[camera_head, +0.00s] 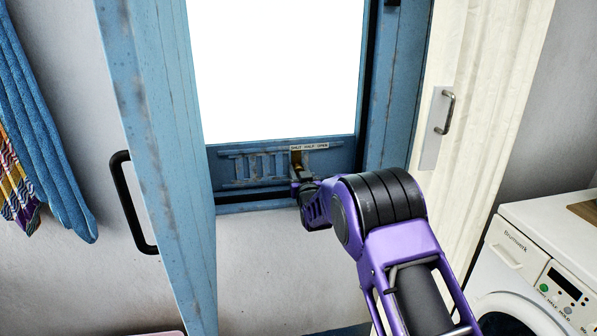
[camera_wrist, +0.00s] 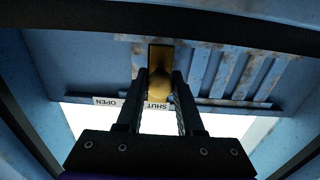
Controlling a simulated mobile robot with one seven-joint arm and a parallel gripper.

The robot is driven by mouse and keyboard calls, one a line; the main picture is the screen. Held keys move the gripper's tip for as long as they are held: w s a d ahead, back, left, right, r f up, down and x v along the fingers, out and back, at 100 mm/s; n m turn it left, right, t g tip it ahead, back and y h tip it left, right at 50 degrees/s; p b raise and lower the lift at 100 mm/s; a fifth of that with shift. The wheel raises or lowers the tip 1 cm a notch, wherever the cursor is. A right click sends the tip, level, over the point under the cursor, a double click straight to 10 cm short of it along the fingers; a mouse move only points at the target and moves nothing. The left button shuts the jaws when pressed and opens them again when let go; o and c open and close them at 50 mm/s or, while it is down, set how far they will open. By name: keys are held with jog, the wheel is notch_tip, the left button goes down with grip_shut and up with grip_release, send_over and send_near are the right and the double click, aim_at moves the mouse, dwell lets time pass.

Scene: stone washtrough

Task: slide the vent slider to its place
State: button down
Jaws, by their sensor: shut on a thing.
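The vent slider's brass tab (camera_head: 297,160) stands on the blue slotted vent panel (camera_head: 232,172) below the bright window pane. In the wrist view, which is upside down, the brass tab (camera_wrist: 160,57) is between the two dark fingers of my gripper (camera_wrist: 160,76), close to the word SHUT. My gripper (camera_head: 299,180) is shut on it from below. My fingers and wrist hide part of the tab and panel in the head view.
A blue door with a black handle (camera_head: 133,203) stands out on the left. A cream door with a metal handle (camera_head: 445,111) stands to the right. A white washing machine (camera_head: 520,250) is at lower right. Blue cloth (camera_head: 45,130) hangs at far left.

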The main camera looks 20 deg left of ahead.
dwell(0.7)
jog(key=w+d, duration=0.1)
jog(key=d, duration=0.1)
jog(key=w+d, duration=0.2)
jog(key=d, duration=0.1)
jog(key=w+d, duration=0.1)
jog(key=d, duration=0.1)
jog(key=shift+w+d, duration=0.15)
jog(key=shift+w, duration=0.05)
jog(key=c, duration=0.5)
grip_release()
jog(key=shift+d, duration=0.1)
jog(key=shift+c, duration=0.2)
jog(key=shift+s, duration=0.15)
jog(key=v, duration=1.7)
